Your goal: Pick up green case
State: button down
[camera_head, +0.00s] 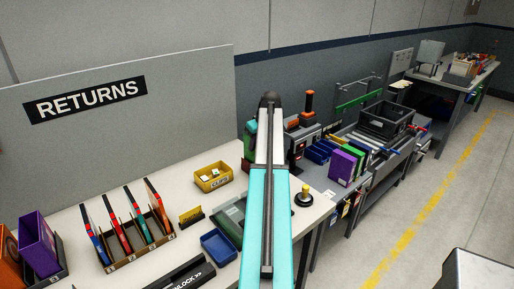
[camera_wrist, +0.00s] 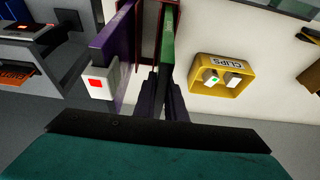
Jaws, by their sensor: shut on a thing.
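The green case (camera_wrist: 168,42) is a thin upright slab, seen nearly edge-on in the wrist view. My gripper (camera_wrist: 163,84) is shut on its near end, with a dark finger on either side of it. A purple case (camera_wrist: 112,42) stands to its left, with a gap between them.
A yellow CLIPS bin (camera_wrist: 222,76) lies right of the green case. In the head view, the white table (camera_head: 75,230) carries the CLIPS bin (camera_head: 213,177), a blue tray (camera_head: 219,246) and a rack with several thin folders (camera_head: 137,240). A grey RETURNS panel (camera_head: 180,110) stands behind.

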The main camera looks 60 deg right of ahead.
jog(key=shift+r+b, duration=1.25)
jog(key=shift+r, duration=3.6)
